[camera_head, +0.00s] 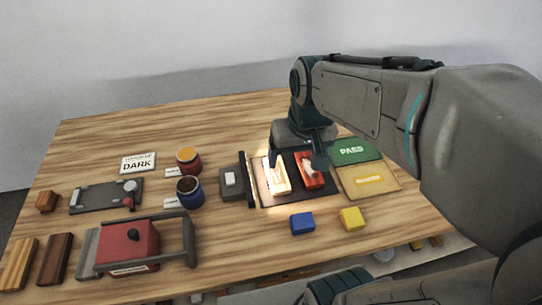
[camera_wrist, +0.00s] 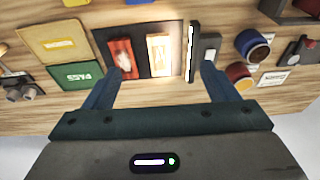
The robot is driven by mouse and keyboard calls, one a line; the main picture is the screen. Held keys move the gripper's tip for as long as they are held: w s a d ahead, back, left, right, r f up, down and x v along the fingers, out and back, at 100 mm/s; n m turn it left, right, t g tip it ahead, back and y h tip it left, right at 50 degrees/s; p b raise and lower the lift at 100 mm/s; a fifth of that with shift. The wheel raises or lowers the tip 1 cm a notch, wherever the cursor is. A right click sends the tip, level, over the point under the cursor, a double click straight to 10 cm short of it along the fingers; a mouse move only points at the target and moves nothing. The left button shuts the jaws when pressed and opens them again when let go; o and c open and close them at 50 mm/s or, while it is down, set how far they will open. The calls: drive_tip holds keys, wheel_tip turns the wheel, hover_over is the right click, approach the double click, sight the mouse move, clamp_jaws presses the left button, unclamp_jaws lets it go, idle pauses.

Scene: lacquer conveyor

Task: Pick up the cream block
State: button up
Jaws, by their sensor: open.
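The cream block (camera_head: 280,177) lies brightly lit on the dark conveyor mat (camera_head: 297,199), left of a red block (camera_head: 310,180) with a whitish marking. In the wrist view the cream block (camera_wrist: 159,54) is right of the red block (camera_wrist: 122,57). My gripper (camera_head: 297,160) is open and empty over the back part of the mat. In the wrist view its fingers (camera_wrist: 160,76) are spread wide to both sides of the two blocks. The head view does not show the exact height of the fingertips, and the gripper hides the mat's back part.
A grey device (camera_head: 232,182) with an upright black plate stands left of the mat. Green PASS (camera_head: 351,151) and tan (camera_head: 368,181) pads lie right. Blue (camera_head: 302,223) and yellow (camera_head: 352,218) blocks sit in front. Red (camera_head: 189,161) and blue (camera_head: 189,191) paint pots stand left.

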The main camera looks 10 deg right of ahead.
drive_tip(key=w+f+g+b, duration=0.1)
drive_tip(key=w+f, duration=0.3)
drive_tip(key=w, duration=0.3)
drive_tip(key=g, duration=0.2)
hover_over(276, 173)
drive_tip(key=f, duration=0.9)
drive_tip(key=s+f, duration=0.1)
drive_tip(key=f, duration=0.4)
drive_tip(key=shift+f, duration=0.3)
drive_tip(key=f, duration=0.2)
drive_tip(key=w+f, duration=0.1)
drive_tip(key=f, duration=0.1)
drive_tip(key=shift+d+f+p, duration=0.1)
drive_tip(key=shift+p, duration=0.2)
drive_tip(key=shift+f, duration=0.5)
drive_tip(key=c, duration=1.1)
